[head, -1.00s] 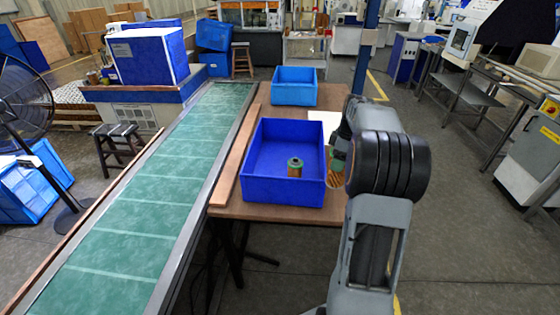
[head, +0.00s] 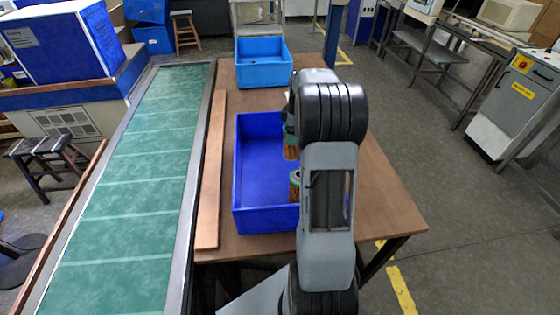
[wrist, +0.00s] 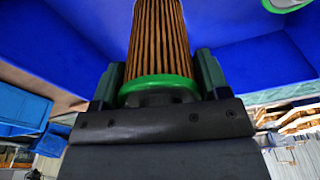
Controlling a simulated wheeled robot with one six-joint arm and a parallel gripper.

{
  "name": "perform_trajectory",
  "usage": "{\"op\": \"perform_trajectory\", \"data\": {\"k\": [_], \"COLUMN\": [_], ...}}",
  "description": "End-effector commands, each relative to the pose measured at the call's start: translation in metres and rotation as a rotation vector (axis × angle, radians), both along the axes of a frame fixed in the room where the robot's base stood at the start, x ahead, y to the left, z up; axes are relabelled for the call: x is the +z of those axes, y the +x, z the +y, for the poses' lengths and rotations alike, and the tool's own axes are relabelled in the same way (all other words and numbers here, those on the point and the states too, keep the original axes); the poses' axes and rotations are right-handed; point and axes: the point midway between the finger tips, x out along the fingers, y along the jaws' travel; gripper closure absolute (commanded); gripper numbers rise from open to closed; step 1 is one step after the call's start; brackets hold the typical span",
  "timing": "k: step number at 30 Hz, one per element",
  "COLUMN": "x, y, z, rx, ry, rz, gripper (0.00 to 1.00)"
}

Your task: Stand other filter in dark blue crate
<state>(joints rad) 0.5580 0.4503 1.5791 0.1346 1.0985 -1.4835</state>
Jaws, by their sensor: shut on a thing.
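The dark blue crate (head: 262,222) stands on the brown table, partly hidden behind my arm. One filter (head: 294,188), with a green rim and copper-brown pleats, stands inside the crate at its near right. My gripper (head: 289,138) is over the crate's right part, largely hidden by my own arm. It is shut on the other filter (wrist: 158,40), whose green end ring sits between the jaws in the wrist view with blue crate walls behind. The held filter also shows in the head view (head: 290,153). I cannot tell whether its far end touches the crate floor.
A lighter blue crate (head: 263,75) stands at the back of the table. A wooden strip (head: 210,170) runs along the table's left edge beside the green conveyor (head: 135,180). The crate's left half is empty. The right side of the table (head: 385,195) is clear.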

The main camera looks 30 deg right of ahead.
Motion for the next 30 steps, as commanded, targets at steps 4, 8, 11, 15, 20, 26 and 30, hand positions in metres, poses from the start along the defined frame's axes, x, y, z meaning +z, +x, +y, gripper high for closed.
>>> {"op": "perform_trajectory", "data": {"k": [4, 8, 11, 15, 20, 26, 30], "x": [-0.026, -0.042, -0.047, -0.055, -0.074, -0.086, -0.086], "y": [-0.001, -0.001, -0.001, -0.001, -0.002, -0.001, -0.001], "z": [0.0, -0.001, -0.002, -0.002, -0.002, -0.002, -0.002], "rx": [-0.001, -0.003, -0.004, -0.005, -0.005, -0.005, -0.005], "ry": [0.002, 0.002, 0.0, 0.002, 0.002, 0.0, 0.0], "rz": [0.002, 0.002, 0.0, 0.002, 0.003, 0.0, 0.0], "gripper": [0.57, 0.57, 0.57, 0.57, 0.57, 0.57, 0.57]}}
